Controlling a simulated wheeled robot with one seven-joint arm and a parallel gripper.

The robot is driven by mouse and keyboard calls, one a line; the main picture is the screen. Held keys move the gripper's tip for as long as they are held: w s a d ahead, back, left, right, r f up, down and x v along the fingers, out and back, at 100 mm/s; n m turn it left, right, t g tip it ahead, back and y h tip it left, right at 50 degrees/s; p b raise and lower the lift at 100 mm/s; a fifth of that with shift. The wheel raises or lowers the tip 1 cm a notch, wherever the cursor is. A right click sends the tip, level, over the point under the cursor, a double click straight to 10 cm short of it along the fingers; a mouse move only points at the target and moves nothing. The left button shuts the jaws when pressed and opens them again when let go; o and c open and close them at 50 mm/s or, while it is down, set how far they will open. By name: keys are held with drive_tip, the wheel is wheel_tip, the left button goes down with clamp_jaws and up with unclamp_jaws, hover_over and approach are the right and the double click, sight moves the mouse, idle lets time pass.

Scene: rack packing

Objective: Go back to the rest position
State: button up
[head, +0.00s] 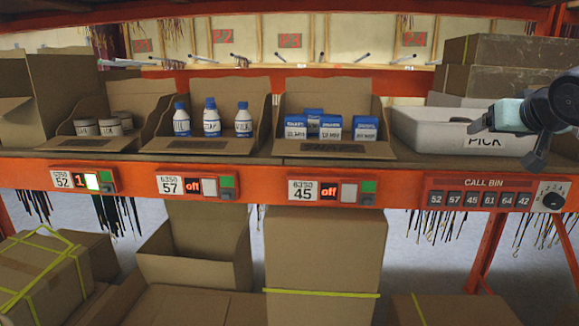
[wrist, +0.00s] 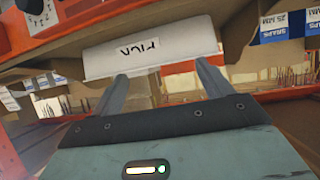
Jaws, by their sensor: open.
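My gripper (wrist: 160,82) is open in the wrist view, its two fingers apart with nothing between them. Beyond the fingertips is the white tote (wrist: 175,45) labelled PICK, which appears upside down there. In the head view my arm comes in from the right edge, in front of the right part of the same tote (head: 425,128) on the rack shelf. The fingertips are not clear in the head view, and the tote's inside is largely hidden.
Cardboard bins on the shelf hold jars (head: 87,127), blue-capped bottles (head: 210,120) and blue-and-white boxes (head: 331,127). An orange beam (head: 130,183) carries displays and a CALL BIN panel (head: 480,195). Stacked cartons (head: 510,55) stand behind the tote. Several cartons (head: 322,250) sit below.

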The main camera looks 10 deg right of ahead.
drive_tip(key=s+a+f+n+g+y+b, duration=0.2)
drive_tip(key=a+f+n+g, duration=0.1)
drive_tip(key=a+f, duration=0.65)
drive_tip(key=s+a+f+n+g+y+b, duration=0.1)
drive_tip(key=s+a+f+n+g+y, duration=0.15)
drive_tip(key=a+f, duration=0.75)
drive_tip(key=s+a+f+n+g+b, duration=0.1)
drive_tip(key=s+a+f+n+g, duration=0.2)
drive_tip(key=s+a, duration=0.5)
drive_tip(key=s+a+f+n+g+b, duration=0.1)
drive_tip(key=s+a+f+n+g, duration=0.2)
drive_tip(key=s+a+f, duration=0.2)
drive_tip(key=s+a, duration=0.3)
drive_tip(key=s, duration=0.4)
drive_tip(key=shift+a+y, duration=0.2)
drive_tip(key=shift+y, duration=0.15)
drive_tip(key=shift+w+n+g, duration=0.1)
drive_tip(key=shift+n+g, duration=0.15)
